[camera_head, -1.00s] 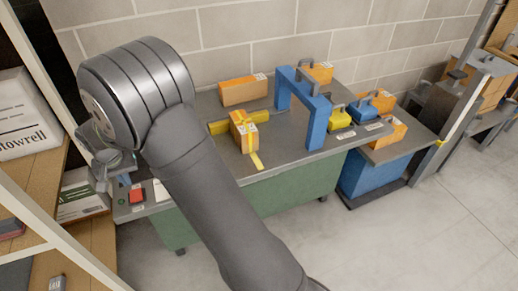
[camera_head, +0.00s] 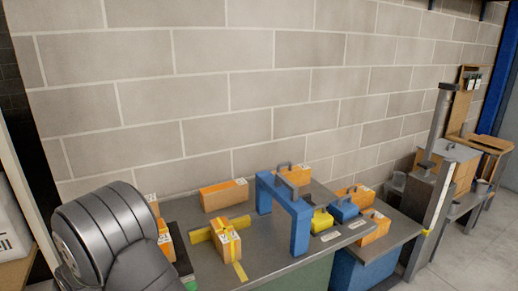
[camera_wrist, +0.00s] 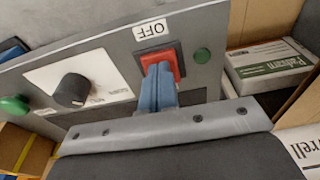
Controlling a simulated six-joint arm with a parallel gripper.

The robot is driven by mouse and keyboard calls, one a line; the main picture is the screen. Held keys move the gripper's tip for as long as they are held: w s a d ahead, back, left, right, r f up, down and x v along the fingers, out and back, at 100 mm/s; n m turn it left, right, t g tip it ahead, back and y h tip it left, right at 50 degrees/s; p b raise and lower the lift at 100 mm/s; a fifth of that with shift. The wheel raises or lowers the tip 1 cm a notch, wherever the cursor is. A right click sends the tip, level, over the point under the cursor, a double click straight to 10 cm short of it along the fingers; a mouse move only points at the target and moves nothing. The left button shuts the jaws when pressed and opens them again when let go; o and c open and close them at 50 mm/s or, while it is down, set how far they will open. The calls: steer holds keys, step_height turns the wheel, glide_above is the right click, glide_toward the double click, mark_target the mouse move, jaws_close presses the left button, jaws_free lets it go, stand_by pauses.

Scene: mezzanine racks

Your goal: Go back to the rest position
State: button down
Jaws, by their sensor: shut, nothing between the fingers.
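In the wrist view my gripper (camera_wrist: 158,88) has its blue fingers together with nothing between them. The fingertips overlap the lower left of a red switch (camera_wrist: 172,58) on a grey panel (camera_wrist: 110,50); I cannot tell whether they touch it. An "OFF" label (camera_wrist: 152,30) sits above the switch. In the head view only my arm's dark grey upper links show at the lower left; the gripper is out of sight there.
The wrist view shows a black knob (camera_wrist: 73,90) and green buttons (camera_wrist: 203,55) on the panel, and a carton (camera_wrist: 268,65) at right. In the head view, a grey table (camera_head: 200,268) holds orange boxes (camera_head: 226,243) and a blue arch (camera_head: 300,230). A block wall (camera_head: 250,90) stands behind.

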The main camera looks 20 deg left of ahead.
step_height(320, 180, up, 14)
steer(key=w+a+g+h, duration=0.1)
steer(key=shift+f, duration=0.25)
stand_by(1.5)
steer(key=shift+r, duration=0.15)
steer(key=shift+t+y, duration=0.5)
steer(key=f, duration=0.8)
steer(key=s+d+f, duration=0.1)
steer(key=f, duration=0.4)
steer(key=shift+f, duration=0.1)
